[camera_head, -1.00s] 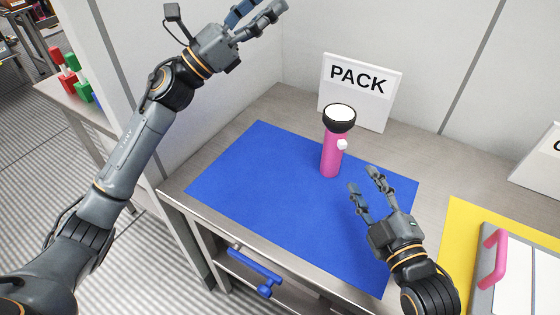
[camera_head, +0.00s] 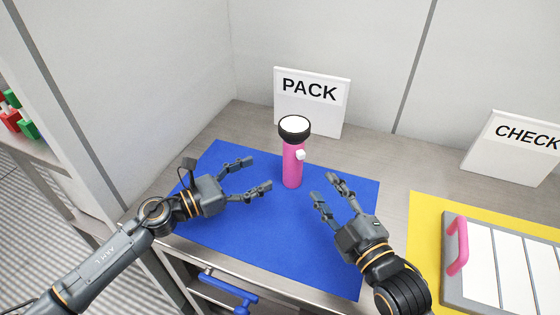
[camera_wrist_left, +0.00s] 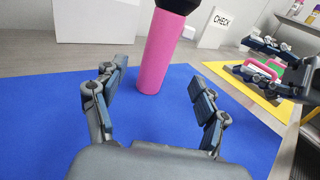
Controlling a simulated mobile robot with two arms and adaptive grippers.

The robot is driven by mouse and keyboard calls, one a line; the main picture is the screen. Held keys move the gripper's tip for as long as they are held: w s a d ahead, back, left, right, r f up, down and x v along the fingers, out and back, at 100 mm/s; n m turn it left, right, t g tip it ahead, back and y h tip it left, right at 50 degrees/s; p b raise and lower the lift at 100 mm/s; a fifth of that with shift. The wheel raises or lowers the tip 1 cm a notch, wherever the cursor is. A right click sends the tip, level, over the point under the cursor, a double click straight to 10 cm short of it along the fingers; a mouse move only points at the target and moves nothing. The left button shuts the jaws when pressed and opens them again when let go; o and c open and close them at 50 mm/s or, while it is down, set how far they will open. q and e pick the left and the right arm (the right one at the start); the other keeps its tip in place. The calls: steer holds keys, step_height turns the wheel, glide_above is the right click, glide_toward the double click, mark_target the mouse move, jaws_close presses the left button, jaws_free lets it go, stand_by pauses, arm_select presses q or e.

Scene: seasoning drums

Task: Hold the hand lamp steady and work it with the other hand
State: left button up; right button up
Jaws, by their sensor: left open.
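The hand lamp (camera_head: 292,165) stands upright on the blue mat (camera_head: 250,232), with a pink body, a black head with a white lens, and a white knob (camera_head: 300,155) on its right side. My left gripper (camera_head: 262,174) is open and empty, left of the lamp and pointing at it. In the left wrist view the lamp's pink body (camera_wrist_left: 157,55) stands ahead between the two fingers, beyond the tips; its top is cut off. My right gripper (camera_head: 326,192) is open and empty, in front and to the right of the lamp, apart from it.
A white PACK sign (camera_head: 312,112) stands behind the lamp. A CHECK sign (camera_head: 510,150) stands at the right rear. A yellow mat (camera_head: 425,225) at the right carries a grey case with a pink handle (camera_head: 457,247). A blue drawer handle (camera_head: 228,288) is below the front edge.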

mark_target(285, 161)
arm_select(q)
steer(key=x, duration=1.1)
steer(key=shift+d, duration=0.1)
